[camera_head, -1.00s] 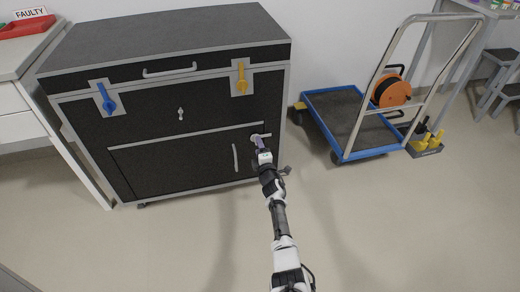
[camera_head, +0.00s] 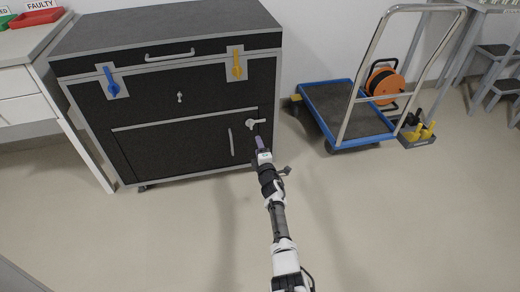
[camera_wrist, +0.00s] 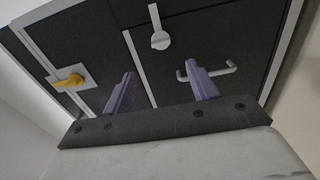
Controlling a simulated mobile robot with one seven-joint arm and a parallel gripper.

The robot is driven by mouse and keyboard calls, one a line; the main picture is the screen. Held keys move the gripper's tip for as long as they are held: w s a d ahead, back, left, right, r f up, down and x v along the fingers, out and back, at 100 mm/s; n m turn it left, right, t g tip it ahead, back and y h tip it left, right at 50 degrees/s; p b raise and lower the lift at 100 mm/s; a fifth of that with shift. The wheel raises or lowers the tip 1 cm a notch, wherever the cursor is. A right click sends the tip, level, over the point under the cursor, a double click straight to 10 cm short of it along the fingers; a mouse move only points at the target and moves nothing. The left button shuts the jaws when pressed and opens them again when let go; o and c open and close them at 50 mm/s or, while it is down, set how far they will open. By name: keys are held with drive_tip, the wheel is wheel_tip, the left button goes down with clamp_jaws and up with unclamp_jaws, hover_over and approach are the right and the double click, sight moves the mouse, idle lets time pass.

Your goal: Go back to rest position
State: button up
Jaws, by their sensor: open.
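My gripper (camera_head: 260,143) is at the end of my outstretched arm, in front of the lower right part of a black cabinet (camera_head: 165,165) with grey edges. In the wrist view its two purple fingers (camera_wrist: 162,90) are spread wide with nothing between them. A grey turn handle (camera_head: 254,123) on the cabinet front is just above the fingertips in the head view. It also shows in the wrist view (camera_wrist: 160,40), beyond the fingers and apart from them. The cabinet's lower door looks closed.
A yellow latch (camera_head: 237,66) and a blue latch (camera_head: 111,84) are on the cabinet front. A blue platform trolley (camera_head: 363,140) with an orange cable reel (camera_head: 384,85) stands to the right. A white desk (camera_head: 25,105) is at the left. The floor around my arm is clear.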

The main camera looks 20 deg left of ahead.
drive_tip(key=shift+s+d, duration=0.2)
drive_tip(key=shift+s, duration=0.1)
